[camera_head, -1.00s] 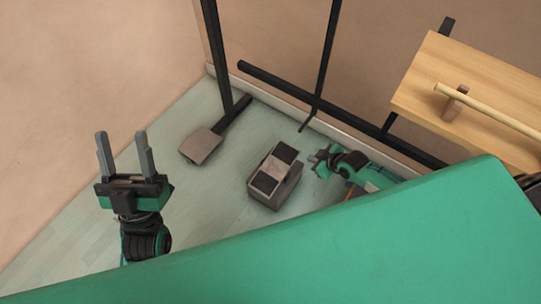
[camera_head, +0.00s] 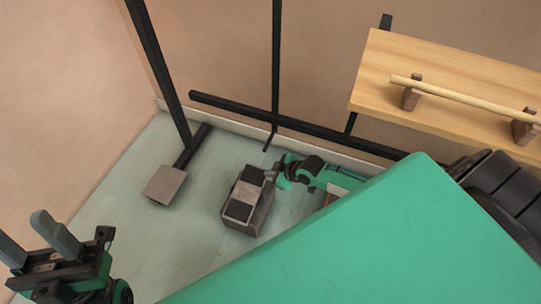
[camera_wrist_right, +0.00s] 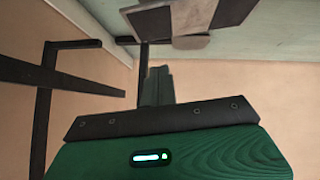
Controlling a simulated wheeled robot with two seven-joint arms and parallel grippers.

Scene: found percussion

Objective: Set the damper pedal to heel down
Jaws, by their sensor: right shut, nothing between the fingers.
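The damper pedal (camera_head: 237,226) is a grey box on the floor with a light rocking plate and two dark pads on top. Which end of the plate is lower I cannot tell clearly. My right gripper (camera_head: 272,174) is shut and empty at the pedal's right side, by the far pad; whether it touches is unclear. In the right wrist view its fingers (camera_wrist_right: 158,84) are together, and the pedal (camera_wrist_right: 190,15) seems to show at the top edge, cut off. My left gripper (camera_head: 35,240) is open and empty at the lower left, away from the pedal.
A grey square plate (camera_head: 164,186) on a black post's foot lies left of the pedal. Black stand bars (camera_head: 235,108) run behind. A wooden shelf (camera_head: 440,70) with a rod (camera_head: 460,98) on brackets is at upper right. My green body covers the lower right.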

